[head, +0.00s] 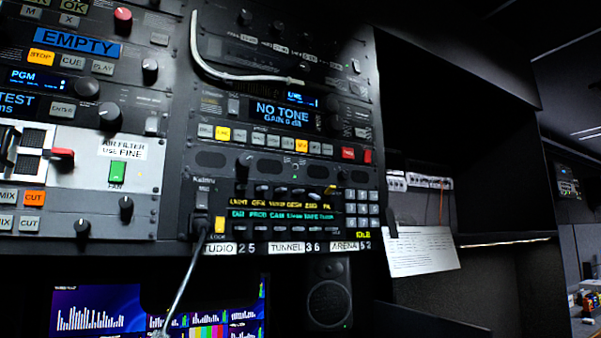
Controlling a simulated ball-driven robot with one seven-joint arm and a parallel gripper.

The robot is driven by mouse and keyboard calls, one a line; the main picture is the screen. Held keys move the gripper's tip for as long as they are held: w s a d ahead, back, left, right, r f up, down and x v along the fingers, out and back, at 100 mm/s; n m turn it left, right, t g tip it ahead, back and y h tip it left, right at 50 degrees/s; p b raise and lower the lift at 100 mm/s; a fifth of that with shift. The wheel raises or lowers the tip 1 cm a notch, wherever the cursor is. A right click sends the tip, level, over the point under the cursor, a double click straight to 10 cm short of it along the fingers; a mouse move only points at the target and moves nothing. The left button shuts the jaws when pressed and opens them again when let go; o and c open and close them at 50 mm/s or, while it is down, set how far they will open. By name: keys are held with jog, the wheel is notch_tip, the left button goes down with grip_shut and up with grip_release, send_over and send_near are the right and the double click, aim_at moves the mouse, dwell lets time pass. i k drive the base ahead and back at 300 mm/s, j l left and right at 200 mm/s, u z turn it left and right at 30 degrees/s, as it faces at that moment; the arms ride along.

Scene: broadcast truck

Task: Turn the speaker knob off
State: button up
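No knob has a label that I can read as speaker, so I cannot tell which one is the speaker knob. In the head view, a small black knob (244,159) and another black knob (314,173) sit on the strip with dark oval patches (270,167), below the "NO TONE" unit (282,114). Their pointer positions are too small to tell. A black loudspeaker (328,302) stands below the rack, with a small green light at its lower right. My gripper is not in view.
A white cable (206,62) arcs across the upper rack. A lit monitor (100,312) is at lower left. A paper sheet (420,250) hangs at right beside an open dark bay.

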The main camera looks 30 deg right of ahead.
aim_at(243, 162)
jog(key=i+j, duration=0.1)
jog(key=j, duration=0.35)
jog(key=i+j, duration=0.1)
jog(key=j, duration=0.75)
jog(key=i+z, duration=0.05)
jog(key=i, duration=0.05)
